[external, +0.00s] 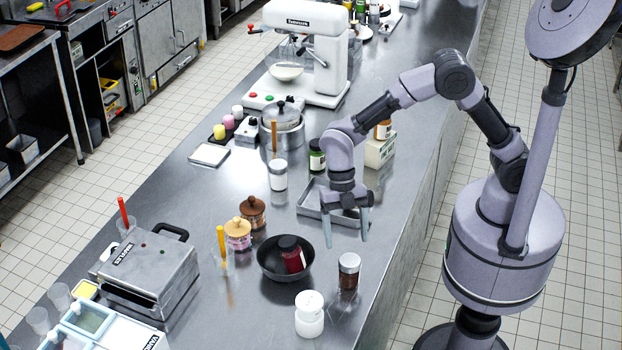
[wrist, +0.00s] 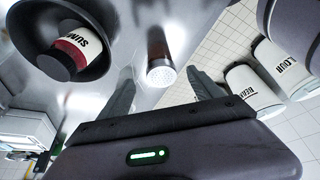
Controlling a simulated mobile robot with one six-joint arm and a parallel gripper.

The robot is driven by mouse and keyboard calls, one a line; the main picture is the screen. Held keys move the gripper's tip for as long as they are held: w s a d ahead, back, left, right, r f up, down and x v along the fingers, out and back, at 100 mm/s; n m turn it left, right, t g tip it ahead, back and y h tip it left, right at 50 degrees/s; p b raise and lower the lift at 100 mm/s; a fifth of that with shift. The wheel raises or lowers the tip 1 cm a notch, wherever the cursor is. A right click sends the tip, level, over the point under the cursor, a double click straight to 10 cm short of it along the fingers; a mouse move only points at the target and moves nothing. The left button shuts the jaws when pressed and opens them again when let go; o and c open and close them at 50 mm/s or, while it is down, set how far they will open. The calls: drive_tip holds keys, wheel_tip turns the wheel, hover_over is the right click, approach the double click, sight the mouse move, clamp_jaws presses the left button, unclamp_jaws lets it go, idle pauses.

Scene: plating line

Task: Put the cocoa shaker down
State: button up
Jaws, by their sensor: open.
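The cocoa shaker (external: 348,273) is a small clear jar with brown contents and a silvery lid. It stands upright on the steel counter, right of a black pan. In the wrist view its pierced lid (wrist: 161,74) shows between my two fingers. My gripper (external: 349,238) is open and empty, fingers pointing down, a little behind and above the shaker. In the wrist view the fingers (wrist: 163,86) flank the lid with gaps on both sides, and I see no contact.
A black pan (external: 262,270) holds a red jar with a dark lid (external: 291,255). A white canister (external: 309,314) stands in front of the shaker. A shallow metal tray (external: 308,205) lies behind my gripper. The counter's right edge is close, with bare steel (external: 385,262) beside the shaker.

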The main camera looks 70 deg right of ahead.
drive_tip(key=s+d+r+m+t, duration=0.2)
drive_tip(key=d+r+m+t, duration=0.1)
drive_tip(key=d+r+m, duration=0.8)
drive_tip(key=s+d+r+m+t+h, duration=0.1)
drive_tip(key=s+d+r+m+t, duration=0.1)
drive_tip(key=s+d+m, duration=0.4)
drive_tip(key=s+d+r+m+t, duration=0.3)
drive_tip(key=s+d+m, duration=0.3)
drive_tip(key=m, duration=0.6)
drive_tip(key=shift+s+d+r+m+t+h, duration=0.2)
drive_tip(key=shift+s+r+m+t+h, duration=0.15)
drive_tip(key=shift+s+r, duration=0.2)
